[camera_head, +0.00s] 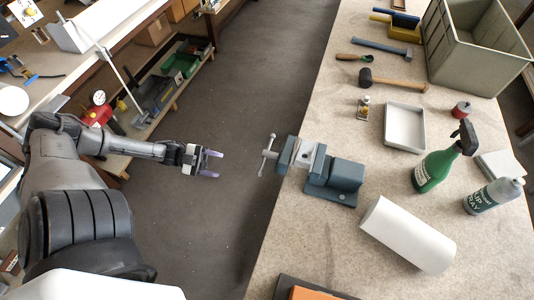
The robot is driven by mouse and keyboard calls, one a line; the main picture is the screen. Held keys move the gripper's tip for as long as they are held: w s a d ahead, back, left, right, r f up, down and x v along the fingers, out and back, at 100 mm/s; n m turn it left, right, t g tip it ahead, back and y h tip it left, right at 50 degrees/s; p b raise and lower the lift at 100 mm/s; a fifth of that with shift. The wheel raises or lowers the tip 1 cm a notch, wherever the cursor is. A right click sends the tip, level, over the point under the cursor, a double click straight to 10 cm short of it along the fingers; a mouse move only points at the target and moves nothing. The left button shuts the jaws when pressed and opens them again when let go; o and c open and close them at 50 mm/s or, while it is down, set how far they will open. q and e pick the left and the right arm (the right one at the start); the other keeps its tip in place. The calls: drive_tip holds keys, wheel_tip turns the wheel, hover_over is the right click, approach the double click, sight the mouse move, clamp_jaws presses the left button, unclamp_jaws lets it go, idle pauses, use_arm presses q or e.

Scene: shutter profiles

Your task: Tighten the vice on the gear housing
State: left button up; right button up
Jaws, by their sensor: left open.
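A blue-grey vice (338,177) stands at the left edge of the right-hand bench. Its silver screw handle (268,154) sticks out past the edge, over the aisle. A light grey piece, probably the gear housing (306,156), sits between the jaws; I cannot tell how tightly it is gripped. My left gripper (213,164) is open and empty over the aisle, left of the handle and apart from it, its fingers pointing right. My right gripper is not in view.
On the right bench (300,230) are a white roll (408,235), a green spray bottle (441,162), a grey spray can (492,196), a shallow tray (404,127), hammers (395,82) and a large crate (474,45). The aisle floor (240,100) between the benches is clear.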

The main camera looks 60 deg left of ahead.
use_arm(q)
drive_tip(key=w+n+t+y, duration=0.1)
drive_tip(key=w+n+t, duration=0.1)
drive_tip(key=n, duration=0.4)
drive_tip(key=n+t+y+b, duration=0.1)
drive_tip(key=n+y+b, duration=0.3)
drive_tip(key=n, duration=1.9)
approach(267, 155)
drive_tip(key=shift+y, duration=0.5)
drive_tip(key=x, duration=0.8)
drive_tip(key=shift+a+f+p, duration=0.1)
drive_tip(key=shift+f+p, duration=0.2)
drive_tip(key=shift+f, duration=0.05)
drive_tip(key=shift+x, duration=1.1)
drive_tip(key=shift+c, duration=0.4)
clamp_jaws()
